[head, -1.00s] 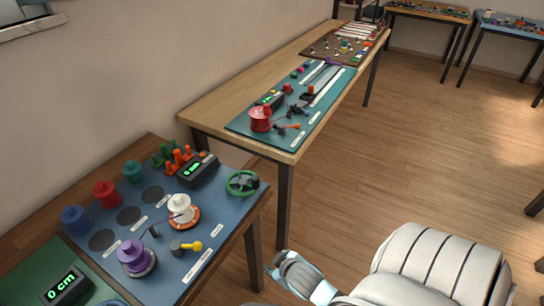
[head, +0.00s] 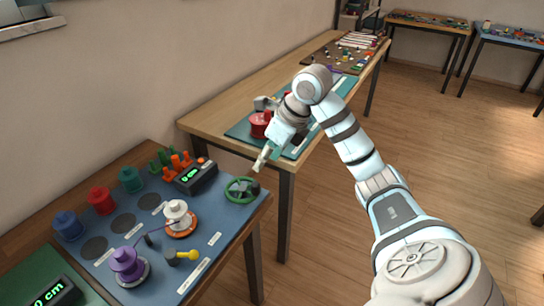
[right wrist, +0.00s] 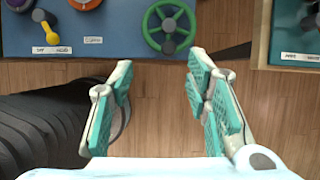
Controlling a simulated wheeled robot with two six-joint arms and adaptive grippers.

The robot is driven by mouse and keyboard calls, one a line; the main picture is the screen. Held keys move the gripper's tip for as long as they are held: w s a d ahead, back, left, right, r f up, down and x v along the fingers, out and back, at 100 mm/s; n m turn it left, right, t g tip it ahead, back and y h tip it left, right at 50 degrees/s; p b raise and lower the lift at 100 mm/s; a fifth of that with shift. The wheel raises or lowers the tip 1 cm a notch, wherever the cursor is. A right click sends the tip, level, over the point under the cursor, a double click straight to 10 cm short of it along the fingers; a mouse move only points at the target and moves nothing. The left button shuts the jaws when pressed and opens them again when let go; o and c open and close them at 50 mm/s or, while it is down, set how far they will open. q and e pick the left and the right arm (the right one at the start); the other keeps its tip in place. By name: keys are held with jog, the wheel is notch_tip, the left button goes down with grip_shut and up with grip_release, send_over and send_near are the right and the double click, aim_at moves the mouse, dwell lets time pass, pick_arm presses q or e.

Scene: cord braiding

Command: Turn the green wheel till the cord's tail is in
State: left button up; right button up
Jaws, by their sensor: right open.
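The green wheel (head: 231,189) lies at the right end of the blue board (head: 218,213); it also shows at the top of the right wrist view (right wrist: 152,37). My right gripper (head: 261,160) is open and empty, above and just beyond the wheel in the head view, apart from it. In the right wrist view its teal-padded fingers (right wrist: 160,59) stand wide apart below the wheel. A thin cord (head: 153,235) runs between the purple spool (head: 124,260) and the white spool (head: 176,212). I cannot make out its tail. My left gripper is not in view.
A yellow-knobbed lever (head: 191,254) and a black display box (head: 194,177) with green digits sit near the wheel. Orange pegs (head: 180,162) and several coloured spools stand at the back. Another table (head: 215,119) with a red device stands beyond.

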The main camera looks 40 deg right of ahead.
aim_at(256, 184)
jog(key=shift+h, duration=0.4)
jog(key=x, duration=0.4)
jog(key=b+x, duration=0.1)
jog(key=x, duration=0.4)
jog(key=d+b+x, duration=0.1)
jog(key=x, duration=0.3)
jog(key=shift+s+a+f, duration=0.1)
jog(key=shift+s+f, duration=0.15)
jog(key=shift+f, duration=0.35)
grip_shut()
